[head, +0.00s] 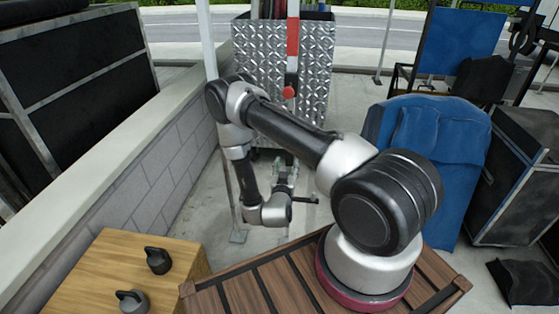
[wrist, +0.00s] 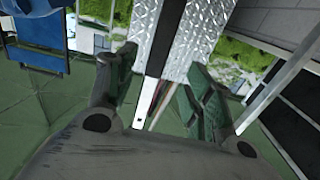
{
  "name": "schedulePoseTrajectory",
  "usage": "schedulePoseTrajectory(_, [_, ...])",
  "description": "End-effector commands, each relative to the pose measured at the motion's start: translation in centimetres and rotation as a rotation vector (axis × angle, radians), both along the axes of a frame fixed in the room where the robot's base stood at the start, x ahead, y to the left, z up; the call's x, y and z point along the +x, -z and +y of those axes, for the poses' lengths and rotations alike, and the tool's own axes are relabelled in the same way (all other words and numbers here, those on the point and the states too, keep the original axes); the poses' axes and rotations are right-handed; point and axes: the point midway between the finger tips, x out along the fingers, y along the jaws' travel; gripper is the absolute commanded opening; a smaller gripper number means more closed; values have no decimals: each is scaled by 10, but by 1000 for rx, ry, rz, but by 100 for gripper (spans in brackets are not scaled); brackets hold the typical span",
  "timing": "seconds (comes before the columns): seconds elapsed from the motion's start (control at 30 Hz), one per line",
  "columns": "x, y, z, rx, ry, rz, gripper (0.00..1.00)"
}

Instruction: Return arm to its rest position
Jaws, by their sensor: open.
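My gripper (head: 284,178) hangs low beyond the slatted wooden deck, in front of the metal bin in the head view. My arm arches up from its round base and bends down to it. In the wrist view my gripper (wrist: 160,95) shows its two fingers spread apart, with nothing between them. The diamond-plate metal bin (head: 262,60) stands behind the gripper, and it also shows in the wrist view (wrist: 205,38). A red and white post (head: 292,50) stands upright at its front.
Two dark kettlebells (head: 158,261) stand on a wooden box (head: 95,268) at lower left. A low block wall (head: 150,170) runs along the left. A blue draped cover (head: 455,145) and black cases (head: 518,170) crowd the right. A thin pale pole (head: 207,40) rises near my elbow.

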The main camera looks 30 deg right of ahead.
Motion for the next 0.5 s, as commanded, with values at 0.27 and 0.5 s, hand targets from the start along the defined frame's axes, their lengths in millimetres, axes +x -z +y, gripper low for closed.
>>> schedulePoseTrajectory(0.27, [-1, 7, -1, 9, 6, 31, 52])
schedulePoseTrajectory(0.5, [-26, 101, 4, 195, 9, 412, 52])
